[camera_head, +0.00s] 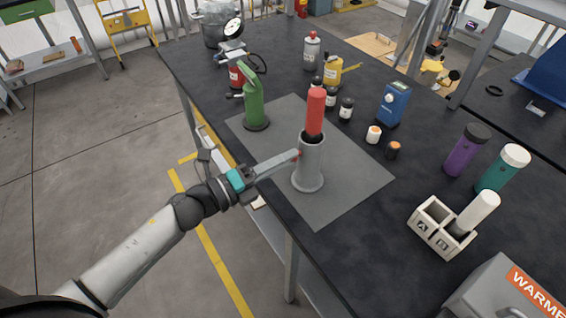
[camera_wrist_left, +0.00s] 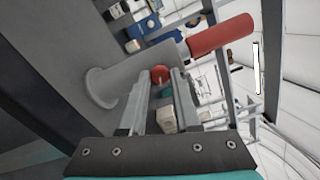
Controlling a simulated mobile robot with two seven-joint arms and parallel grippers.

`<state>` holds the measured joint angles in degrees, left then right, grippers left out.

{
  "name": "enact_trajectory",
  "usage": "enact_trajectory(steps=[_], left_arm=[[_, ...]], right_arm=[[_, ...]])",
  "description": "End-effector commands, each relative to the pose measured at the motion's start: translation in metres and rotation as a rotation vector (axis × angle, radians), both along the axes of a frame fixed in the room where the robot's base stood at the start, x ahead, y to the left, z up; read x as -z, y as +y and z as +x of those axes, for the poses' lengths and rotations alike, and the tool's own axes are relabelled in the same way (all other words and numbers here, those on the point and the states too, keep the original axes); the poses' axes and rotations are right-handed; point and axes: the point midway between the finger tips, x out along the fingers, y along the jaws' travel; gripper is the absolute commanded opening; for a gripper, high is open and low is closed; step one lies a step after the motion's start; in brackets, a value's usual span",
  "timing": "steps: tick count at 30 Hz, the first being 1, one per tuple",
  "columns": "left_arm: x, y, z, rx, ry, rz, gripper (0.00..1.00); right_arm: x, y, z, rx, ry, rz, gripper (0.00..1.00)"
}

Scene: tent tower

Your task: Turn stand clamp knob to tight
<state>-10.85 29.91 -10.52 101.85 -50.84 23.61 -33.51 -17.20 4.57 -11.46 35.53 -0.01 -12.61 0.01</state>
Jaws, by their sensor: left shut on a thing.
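The grey cylindrical stand (camera_head: 309,163) stands upright on a grey mat (camera_head: 352,181) on the dark table. A red cylinder (camera_head: 316,110) sits in its top; both also show in the left wrist view, the stand (camera_wrist_left: 125,78) and the red cylinder (camera_wrist_left: 222,36). The round red clamp knob (camera_wrist_left: 159,74) is on the stand's side, between my left fingertips. My left gripper (camera_head: 294,156) reaches in from the left and is shut on the knob. The knob's turn position cannot be told. My right gripper is not in view.
A green bottle-shaped item (camera_head: 253,102) stands at the mat's far left. Small bottles and a blue device (camera_head: 393,104) are behind. Purple (camera_head: 468,150) and teal (camera_head: 503,168) bottles, a white two-slot holder (camera_head: 436,228) and a warmer box (camera_head: 507,291) stand at right. The mat's front is clear.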

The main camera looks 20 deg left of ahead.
Motion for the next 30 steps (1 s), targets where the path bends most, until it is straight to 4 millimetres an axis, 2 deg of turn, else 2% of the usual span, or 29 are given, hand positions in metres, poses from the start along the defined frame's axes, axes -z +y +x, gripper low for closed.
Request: enact_trajectory(steps=[30], left_arm=[[0.002, 0.0, 0.0, 0.001, -0.587, 0.75, 0.0]], right_arm=[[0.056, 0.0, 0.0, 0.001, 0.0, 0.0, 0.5]])
